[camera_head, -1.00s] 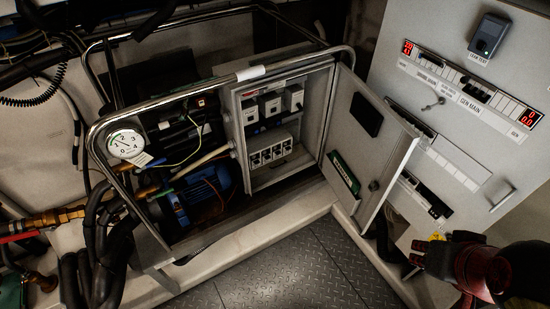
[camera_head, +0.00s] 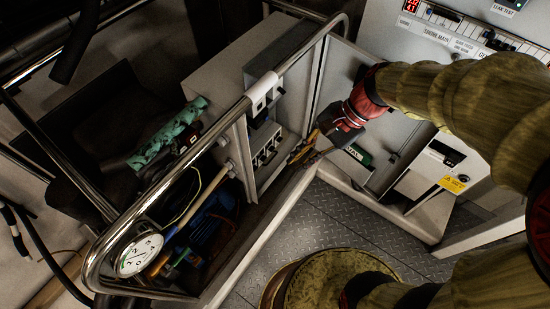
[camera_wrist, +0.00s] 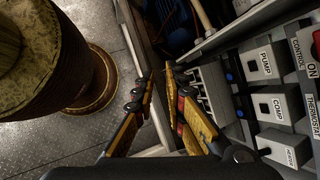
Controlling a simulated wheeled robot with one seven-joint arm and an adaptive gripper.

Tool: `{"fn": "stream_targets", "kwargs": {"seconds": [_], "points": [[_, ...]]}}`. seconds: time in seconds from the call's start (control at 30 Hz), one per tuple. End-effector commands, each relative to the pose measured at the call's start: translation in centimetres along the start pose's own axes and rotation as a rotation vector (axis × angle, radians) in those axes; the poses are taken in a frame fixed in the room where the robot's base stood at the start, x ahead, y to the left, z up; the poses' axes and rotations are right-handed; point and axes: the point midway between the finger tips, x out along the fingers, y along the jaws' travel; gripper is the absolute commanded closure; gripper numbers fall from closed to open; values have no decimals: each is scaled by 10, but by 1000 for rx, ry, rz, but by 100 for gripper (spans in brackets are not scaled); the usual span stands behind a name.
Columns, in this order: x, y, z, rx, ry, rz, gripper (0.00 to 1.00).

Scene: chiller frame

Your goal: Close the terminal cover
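My gripper (camera_head: 300,154) reaches down in front of the open control box (camera_head: 232,150), near its lower front edge. In the wrist view my gripper's two orange fingers (camera_wrist: 160,74) stand a little apart with nothing visible between them. I cannot pick out the terminal cover as a separate piece; the right finger hides part of this area. I cannot tell whether the fingers touch anything.
The box's door (camera_head: 341,80) stands open to the right, behind my arm. Grey switch blocks labelled PUMP (camera_wrist: 264,62) and COMP (camera_wrist: 276,110) sit right of the fingers. A chrome rail (camera_head: 200,155) runs across the front left. The diamond-plate floor (camera_head: 320,215) lies below.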

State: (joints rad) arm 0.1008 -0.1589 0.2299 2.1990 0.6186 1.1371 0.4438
Motion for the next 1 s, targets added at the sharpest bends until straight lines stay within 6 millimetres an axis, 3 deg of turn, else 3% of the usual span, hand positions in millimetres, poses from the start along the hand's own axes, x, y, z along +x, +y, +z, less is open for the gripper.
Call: {"fn": "stream_targets", "kwargs": {"seconds": [0.37,0.6,0.77,1.0], "points": [[80,-68,-54,750,-511,-73,87],[134,-94,-115,1219,-822,-108,87],[175,-96,-165,1524,-1028,-133,87],[237,-72,-236,1913,-1307,-184,87]]}}
